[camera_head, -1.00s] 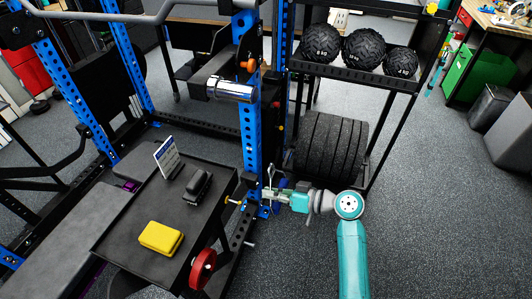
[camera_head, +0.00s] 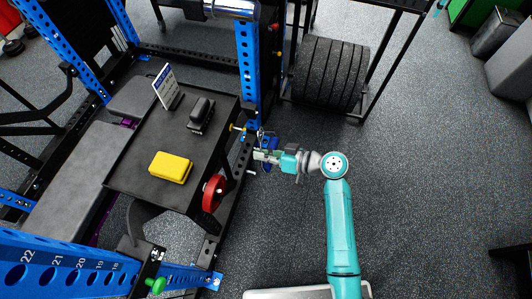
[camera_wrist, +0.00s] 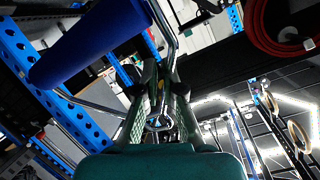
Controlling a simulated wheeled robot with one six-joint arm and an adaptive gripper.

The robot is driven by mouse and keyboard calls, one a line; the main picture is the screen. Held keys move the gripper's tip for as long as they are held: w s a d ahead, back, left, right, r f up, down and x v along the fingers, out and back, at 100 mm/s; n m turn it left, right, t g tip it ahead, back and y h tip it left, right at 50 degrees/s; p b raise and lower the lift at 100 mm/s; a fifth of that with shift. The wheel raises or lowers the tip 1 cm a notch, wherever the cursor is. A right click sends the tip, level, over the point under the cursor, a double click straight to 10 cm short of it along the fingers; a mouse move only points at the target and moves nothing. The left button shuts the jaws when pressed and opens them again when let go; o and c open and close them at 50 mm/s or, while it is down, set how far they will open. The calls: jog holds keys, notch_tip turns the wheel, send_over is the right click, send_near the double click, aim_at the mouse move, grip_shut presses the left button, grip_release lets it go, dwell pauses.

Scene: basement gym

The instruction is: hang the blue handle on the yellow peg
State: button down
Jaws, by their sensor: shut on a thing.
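The blue handle (camera_wrist: 85,42) is a blue cylindrical grip on a bent metal frame, large at upper left in the wrist view. My gripper (camera_wrist: 160,118) is shut on its metal frame. In the head view, my gripper (camera_head: 261,155) holds the blue handle (camera_head: 269,143) in free air, partly hidden by the fingers. The handle looks apart from the peg. I cannot clearly pick out the peg in the wrist view.
A black table (camera_head: 135,172) stands left of the peg, bearing a yellow block (camera_head: 171,167), a black object (camera_head: 201,114) and a small sign (camera_head: 165,86). A red ring (camera_head: 213,192) is at its near edge. The blue upright (camera_head: 248,65) rises behind.

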jog(key=r+x, duration=0.1)
jog(key=x, duration=0.7)
jog(key=shift+a, duration=0.2)
dwell(0.8)
jog(key=shift+s, duration=0.1)
dwell(0.4)
jog(key=c, duration=1.2)
grip_release()
jog(key=shift+c, duration=0.2)
jog(key=v, duration=1.2)
